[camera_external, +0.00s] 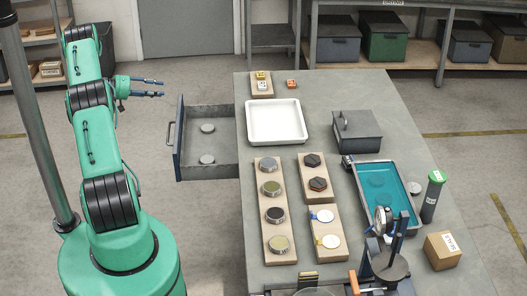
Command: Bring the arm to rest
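My gripper (147,87) is at the end of my green arm, in the upper left of the external view. It points right, with two dark fingers held apart and nothing visible between them. It is in the air left of the table and beyond the open drawer, touching nothing that I can see. My arm rises from its green base at the lower left and is bent near the top.
An open drawer (178,157) with two grey discs sticks out from the left side of the grey table (300,82). On the table are a white tray (248,122), a lidded grey box (357,134), a teal-filled tray (360,179) and wooden boards with discs.

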